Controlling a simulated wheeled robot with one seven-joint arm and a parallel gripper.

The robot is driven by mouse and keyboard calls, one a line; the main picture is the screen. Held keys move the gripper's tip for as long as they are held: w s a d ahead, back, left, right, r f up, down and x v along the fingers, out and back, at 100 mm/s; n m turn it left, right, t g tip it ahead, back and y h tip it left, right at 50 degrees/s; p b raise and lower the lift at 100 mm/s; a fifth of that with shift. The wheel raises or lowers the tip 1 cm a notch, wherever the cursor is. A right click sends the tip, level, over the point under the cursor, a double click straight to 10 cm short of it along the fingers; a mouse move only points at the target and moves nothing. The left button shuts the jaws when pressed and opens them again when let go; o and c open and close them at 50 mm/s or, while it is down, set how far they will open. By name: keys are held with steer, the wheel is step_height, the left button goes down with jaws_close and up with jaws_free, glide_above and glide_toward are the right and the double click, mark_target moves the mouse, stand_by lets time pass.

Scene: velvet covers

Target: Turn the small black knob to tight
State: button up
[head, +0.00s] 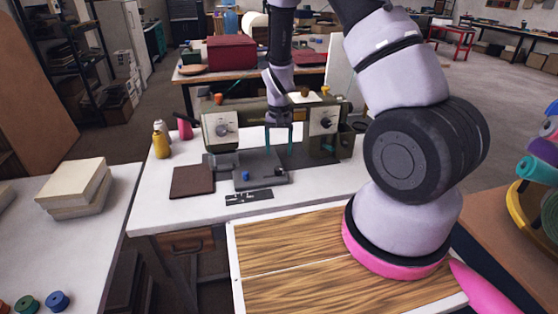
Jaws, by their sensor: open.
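A long olive-green machine (250,124) stands on the white table. It has a white-faced dial (222,131) with a dark centre on its left and another dial with a black knob (326,123) on its right. In front is a grey fixture (262,181) with a blue knob (245,174) and a small dark knob-like part (278,172) on it. I cannot tell which dark part is the small black knob or read any marks. My gripper (279,151) points down between the two dials, open and empty, above the fixture's back; contact cannot be told.
A brown pad (192,182) lies left of the fixture and a black slotted plate (249,196) in front of it. Yellow (161,142) and pink (185,127) bottles stand left of the machine. The white table's (160,212) front left is clear.

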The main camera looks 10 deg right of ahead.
steer(key=shift+r, duration=1.8)
steer(key=s+d+r+t+y, duration=0.1)
steer(key=s+r+t, duration=0.15)
steer(key=r, duration=0.95)
steer(key=s+d+r+t+y, duration=0.1)
steer(key=s+d+r, duration=0.15)
steer(key=r, duration=0.95)
steer(key=s+d+r+m+t, duration=0.1)
steer(key=s+d+r+t, duration=0.1)
steer(key=s+r, duration=1.1)
steer(key=s+t, duration=0.1)
steer(key=s, duration=0.3)
steer(key=shift+r+t, duration=0.15)
steer(key=shift+t, duration=0.2)
